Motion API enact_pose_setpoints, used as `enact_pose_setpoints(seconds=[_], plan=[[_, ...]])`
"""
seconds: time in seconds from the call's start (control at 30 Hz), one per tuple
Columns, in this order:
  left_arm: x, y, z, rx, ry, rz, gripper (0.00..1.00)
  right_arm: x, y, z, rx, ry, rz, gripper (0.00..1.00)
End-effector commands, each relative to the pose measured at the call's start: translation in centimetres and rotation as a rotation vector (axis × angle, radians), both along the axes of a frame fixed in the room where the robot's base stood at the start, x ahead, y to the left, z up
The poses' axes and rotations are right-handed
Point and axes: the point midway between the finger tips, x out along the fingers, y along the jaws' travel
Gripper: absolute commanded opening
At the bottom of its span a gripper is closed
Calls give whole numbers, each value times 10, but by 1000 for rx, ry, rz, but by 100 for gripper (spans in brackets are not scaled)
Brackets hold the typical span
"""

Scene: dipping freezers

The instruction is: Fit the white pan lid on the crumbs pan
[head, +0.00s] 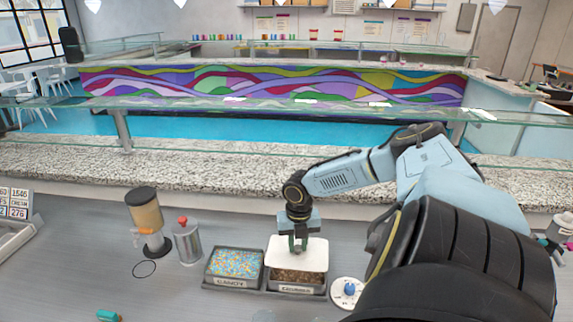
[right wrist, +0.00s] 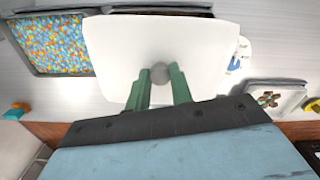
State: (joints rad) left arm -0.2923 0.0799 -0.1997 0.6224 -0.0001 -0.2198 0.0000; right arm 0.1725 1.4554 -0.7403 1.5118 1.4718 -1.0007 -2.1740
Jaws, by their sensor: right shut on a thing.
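The white pan lid (head: 312,256) is in my right gripper (head: 299,244), over the crumbs pan (head: 297,290). In the head view the lid hides the back of the pan, while brown crumbs and the labelled front edge show below it. The gap between lid and pan is hard to judge. In the right wrist view the green fingers of my right gripper (right wrist: 160,82) are shut on the lid's grey round knob (right wrist: 158,73). The lid (right wrist: 200,45) hides most of what is under it. My left gripper is not in view.
A pan of coloured sprinkles (head: 235,263) stands directly left of the crumbs pan. A white disc with a blue knob (head: 349,289) lies close on the right. A metal canister (head: 187,243) and a dispenser (head: 147,220) stand further left. A granite ledge (head: 200,166) runs behind.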

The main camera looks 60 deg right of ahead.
Motion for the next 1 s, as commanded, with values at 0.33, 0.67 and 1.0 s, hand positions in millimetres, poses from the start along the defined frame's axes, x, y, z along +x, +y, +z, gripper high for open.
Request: enact_pose_setpoints(seconds=[0.33, 0.67, 1.0], plan=[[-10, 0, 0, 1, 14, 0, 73, -1, -5, 1, 1, -1, 29, 0], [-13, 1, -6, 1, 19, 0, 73, -1, -5, -8, 0, -2, 29, 0], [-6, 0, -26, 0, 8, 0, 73, -1, -5, -44, 0, -2, 28, 0]])
